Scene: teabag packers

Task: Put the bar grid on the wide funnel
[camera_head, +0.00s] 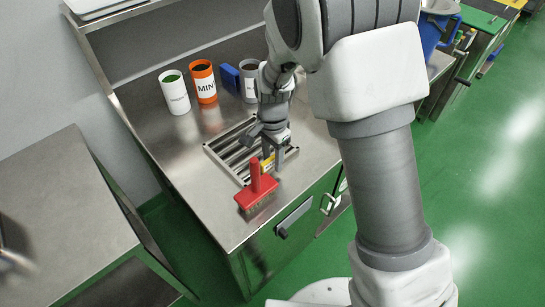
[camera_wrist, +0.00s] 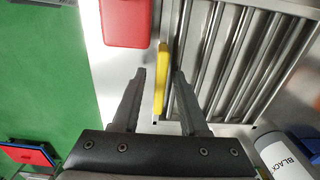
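The bar grid is a steel frame of parallel bars (camera_head: 220,152) lying flat on the steel counter, with a yellow handle on its near edge. In the wrist view its bars (camera_wrist: 222,60) fill the upper right, and the yellow handle (camera_wrist: 161,80) runs upright in the picture. My gripper (camera_head: 268,160) points down over that edge. In the wrist view my gripper (camera_wrist: 160,74) is open, one finger on each side of the yellow handle; I see gaps between handle and fingers. I cannot make out the wide funnel with certainty.
A red brush (camera_head: 257,188) stands close beside the grid, also in the wrist view (camera_wrist: 125,22). White (camera_head: 175,92), orange MINT (camera_head: 204,82) and grey (camera_head: 249,82) canisters and a blue object (camera_head: 230,78) stand behind. A blue container (camera_head: 432,32) is far right.

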